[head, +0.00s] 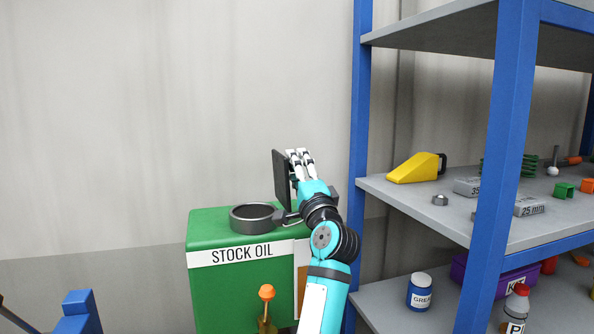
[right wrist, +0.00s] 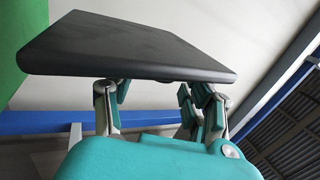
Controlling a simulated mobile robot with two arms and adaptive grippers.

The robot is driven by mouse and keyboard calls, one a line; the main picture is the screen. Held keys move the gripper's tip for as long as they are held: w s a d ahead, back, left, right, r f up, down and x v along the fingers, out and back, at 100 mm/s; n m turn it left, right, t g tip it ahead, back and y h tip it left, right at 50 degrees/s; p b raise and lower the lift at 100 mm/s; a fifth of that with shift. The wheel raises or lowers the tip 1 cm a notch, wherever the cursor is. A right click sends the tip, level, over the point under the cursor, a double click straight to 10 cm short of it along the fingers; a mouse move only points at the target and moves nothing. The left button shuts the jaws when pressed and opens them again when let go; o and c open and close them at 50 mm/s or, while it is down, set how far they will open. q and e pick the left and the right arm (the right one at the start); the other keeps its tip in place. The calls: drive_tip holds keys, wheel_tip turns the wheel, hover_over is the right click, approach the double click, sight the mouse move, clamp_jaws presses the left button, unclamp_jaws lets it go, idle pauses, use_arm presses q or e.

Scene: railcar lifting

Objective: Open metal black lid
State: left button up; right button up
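The black metal lid (head: 281,180) stands upright, swung up from the dark round opening (head: 254,217) on top of the green STOCK OIL container (head: 235,285). My right gripper (head: 301,158) is at the lid's right side, with its fingers pointing up. In the right wrist view the lid (right wrist: 125,48) spans across in front of the fingers (right wrist: 155,100), which are spread apart. The lid hides the fingertips there, and I cannot tell whether they touch it. My left gripper is not in view.
A blue-framed shelf rack (head: 362,100) stands close to the right of my right arm. It holds a yellow wedge (head: 412,169), a nut and bottles. An orange-topped item (head: 267,293) is in front of the container. The wall behind is bare.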

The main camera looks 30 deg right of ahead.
drive_tip(key=v, duration=1.2)
drive_tip(key=shift+f, duration=0.1)
